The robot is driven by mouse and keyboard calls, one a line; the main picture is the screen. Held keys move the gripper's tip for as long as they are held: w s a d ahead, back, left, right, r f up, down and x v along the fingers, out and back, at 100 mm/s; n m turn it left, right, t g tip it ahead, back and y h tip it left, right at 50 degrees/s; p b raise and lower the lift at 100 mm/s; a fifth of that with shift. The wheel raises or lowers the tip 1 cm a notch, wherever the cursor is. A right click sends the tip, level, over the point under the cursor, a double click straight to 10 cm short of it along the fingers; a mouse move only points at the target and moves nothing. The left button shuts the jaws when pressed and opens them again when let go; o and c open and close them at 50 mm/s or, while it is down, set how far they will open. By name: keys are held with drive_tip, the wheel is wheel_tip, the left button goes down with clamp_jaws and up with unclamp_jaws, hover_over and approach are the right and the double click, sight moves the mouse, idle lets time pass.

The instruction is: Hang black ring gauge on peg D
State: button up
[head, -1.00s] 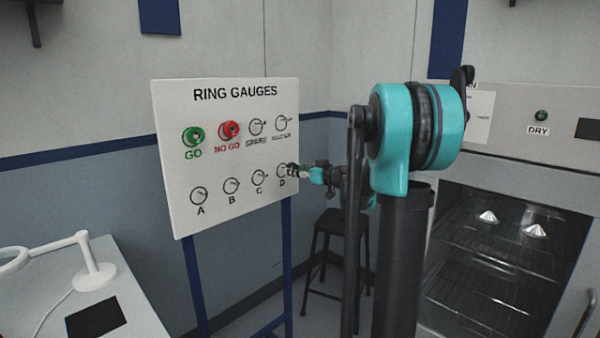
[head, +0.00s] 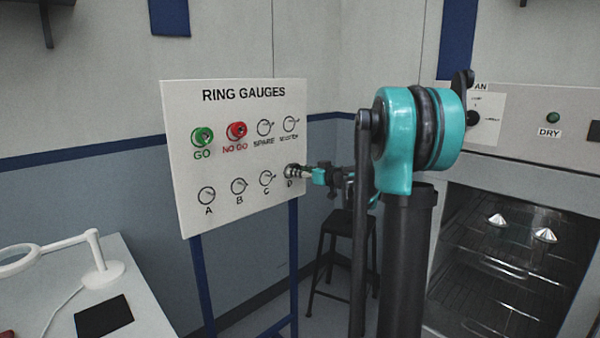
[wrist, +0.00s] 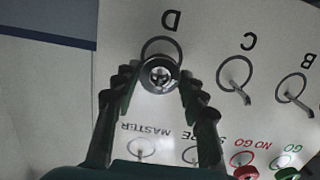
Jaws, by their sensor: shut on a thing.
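My gripper (wrist: 160,82) is shut on a small dark ring, the black ring gauge (wrist: 160,74), held between its fingertips. In the wrist view, which is upside down, the ring is in front of the spot for peg D, just below the printed circle by the letter D (wrist: 171,20). I cannot tell whether the peg is inside the ring's hole. In the head view my gripper (head: 298,171) reaches the board (head: 222,160) from the right at position D, covering the peg and most of the circle.
Pegs A (head: 207,195), B (head: 239,186) and C (head: 267,179) look empty. A green GO gauge (head: 202,137) and a red NO GO gauge (head: 236,131) hang in the upper row. A stool (head: 343,222) stands below my arm, and an oven (head: 500,250) is at right.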

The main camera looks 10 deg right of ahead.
drive_tip(key=o, duration=1.4)
drive_tip(key=shift+c, duration=0.2)
